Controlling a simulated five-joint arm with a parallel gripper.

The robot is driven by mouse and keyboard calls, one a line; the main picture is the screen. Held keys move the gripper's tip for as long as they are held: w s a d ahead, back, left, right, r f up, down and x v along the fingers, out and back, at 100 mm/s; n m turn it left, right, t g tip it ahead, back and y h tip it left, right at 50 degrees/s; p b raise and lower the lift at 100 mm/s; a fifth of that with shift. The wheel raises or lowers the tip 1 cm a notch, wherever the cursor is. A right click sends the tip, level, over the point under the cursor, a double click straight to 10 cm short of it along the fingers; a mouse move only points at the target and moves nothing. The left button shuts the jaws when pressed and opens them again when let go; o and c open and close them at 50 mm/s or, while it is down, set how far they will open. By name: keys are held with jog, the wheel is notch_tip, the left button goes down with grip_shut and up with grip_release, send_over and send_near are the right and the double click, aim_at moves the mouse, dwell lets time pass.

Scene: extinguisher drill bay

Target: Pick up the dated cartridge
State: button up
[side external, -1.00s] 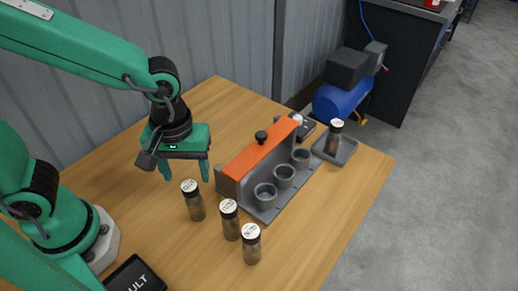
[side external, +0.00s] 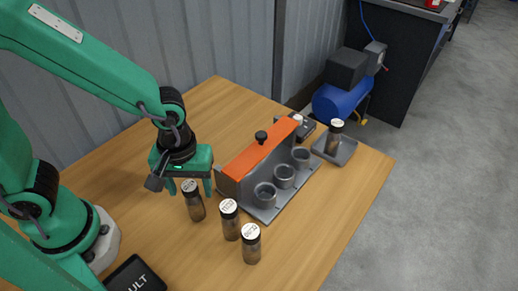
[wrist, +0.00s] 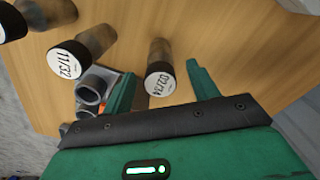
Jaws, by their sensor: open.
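Three brown cartridges with black caps and white labels stand on the table. The nearest to my gripper (side external: 190,190) is the back-left one (side external: 195,208); the others are the middle (side external: 231,227) and front (side external: 250,250) ones. In the wrist view one cartridge (wrist: 159,72) reads 02/34 and appears between my open, empty fingers (wrist: 162,70). A second (wrist: 72,56) reads 11/32. The third (wrist: 48,12) is cut off, its label unreadable. In the side view my gripper is low, fingers down, just behind the back-left cartridge; I cannot tell whether they flank it.
A grey rack (side external: 262,206) with three empty-looking cups and an orange top (side external: 258,149) with a black knob stands right of the cartridges. Another cartridge (side external: 335,138) stands in a grey tray (side external: 345,155) at far right. A black panel (side external: 135,274) lies front left.

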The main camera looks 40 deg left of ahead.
aim_at(194, 202)
jog(key=shift+f, duration=1.3)
jog(key=c, duration=1.3)
